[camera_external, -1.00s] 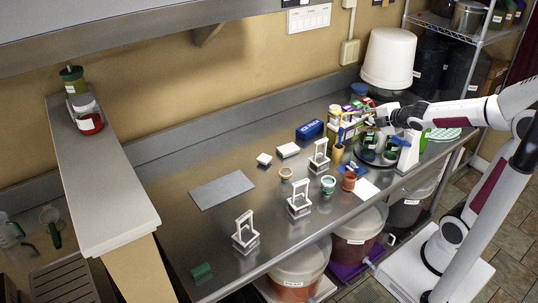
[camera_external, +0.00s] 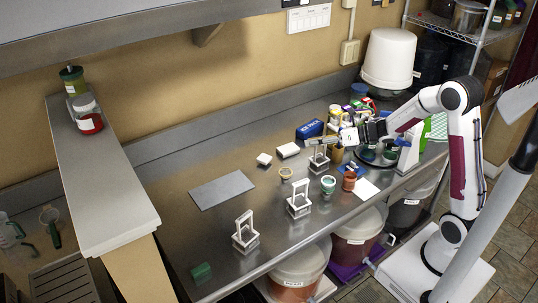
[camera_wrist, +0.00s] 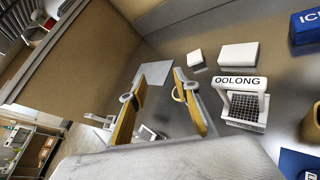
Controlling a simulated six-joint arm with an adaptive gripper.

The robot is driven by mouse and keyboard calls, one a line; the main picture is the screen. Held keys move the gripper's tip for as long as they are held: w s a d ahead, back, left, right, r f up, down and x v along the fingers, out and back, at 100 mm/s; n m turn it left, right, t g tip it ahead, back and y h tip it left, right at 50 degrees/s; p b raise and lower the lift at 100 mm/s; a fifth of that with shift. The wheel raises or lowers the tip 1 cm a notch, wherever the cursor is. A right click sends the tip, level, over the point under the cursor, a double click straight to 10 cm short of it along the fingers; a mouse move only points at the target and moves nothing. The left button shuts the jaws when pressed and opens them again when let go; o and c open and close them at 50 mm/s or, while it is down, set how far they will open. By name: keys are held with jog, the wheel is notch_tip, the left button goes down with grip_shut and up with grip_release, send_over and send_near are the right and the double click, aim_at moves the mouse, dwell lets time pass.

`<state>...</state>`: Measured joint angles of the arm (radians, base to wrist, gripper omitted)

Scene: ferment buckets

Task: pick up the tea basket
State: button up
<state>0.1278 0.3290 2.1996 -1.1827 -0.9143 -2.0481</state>
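Several white tea baskets with upright handle frames stand in a diagonal row on the steel counter. The far one (camera_external: 318,161), labelled OOLONG in the wrist view (camera_wrist: 242,112), is closest to my gripper. The middle one (camera_external: 299,204) and the near-left one (camera_external: 245,236) stand apart from it. My gripper (camera_external: 310,142) reaches leftward over the counter, its fingers by the top of the far basket. In the wrist view my gripper (camera_wrist: 165,72) is open and empty, and the OOLONG basket lies right of both fingers. The other baskets are partly hidden behind the fingers.
A blue box (camera_external: 310,129) and white blocks (camera_external: 288,150) stand behind the baskets. A teal-banded cup (camera_external: 328,186) and a terracotta cup (camera_external: 349,180) stand in front. Bottles and jars crowd the right. A grey mat (camera_external: 221,189) lies left, with bare counter around it.

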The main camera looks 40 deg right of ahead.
jog(key=s+a+f+n+g+y, duration=0.3)
jog(key=s+a+f+n+y, duration=0.15)
jog(key=n, duration=0.25)
jog(key=n+g+y, duration=0.3)
jog(key=n+g, duration=0.1)
jog(key=n, duration=0.1)
send_near(301, 181)
jog(key=w+a+f, duration=0.1)
jog(key=w+a, duration=0.1)
jog(key=shift+s+a+f+n+g+y, duration=0.15)
jog(key=shift+s+a+n+g+y, duration=0.1)
jog(key=shift+s+n+g, duration=0.45)
jog(key=shift+w+a, duration=0.1)
jog(key=shift+a, duration=0.05)
jog(key=shift+w+a, duration=0.15)
jog(key=shift+a, duration=0.95)
jog(key=shift+w+a, duration=0.15)
jog(key=shift+a, duration=1.1)
jog(key=shift+w+a, duration=0.15)
jog(key=shift+a, duration=1.1)
grip_shut()
